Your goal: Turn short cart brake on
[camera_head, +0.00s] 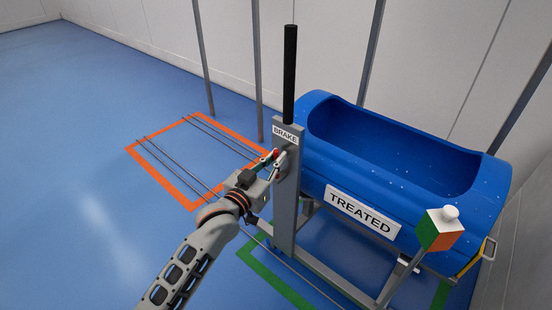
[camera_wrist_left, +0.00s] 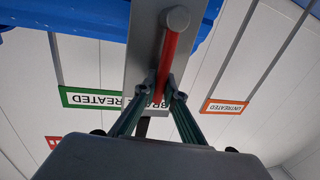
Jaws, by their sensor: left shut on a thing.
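The cart carries a blue tub (camera_head: 330,160) with a TREATED sign (camera_head: 362,213). A grey post (camera_head: 286,215) stands at its left end with a BRAKE label (camera_head: 285,134). A small red brake lever (camera_head: 276,153) sits on the post just below the label. In the left wrist view the red lever (camera_wrist_left: 169,50) runs from a grey round pivot (camera_wrist_left: 176,19) down between my fingers. My left gripper (camera_head: 270,160) is shut on the lever, and its fingers (camera_wrist_left: 163,88) hide the lever's end. My right gripper is not in view.
A black upright bar (camera_head: 290,75) rises from the post. An orange floor outline (camera_head: 165,173) with rails lies left of the cart, and a green outline (camera_head: 275,278) surrounds the cart. A white, orange and green box (camera_head: 437,231) stands at front right. Open blue floor lies left.

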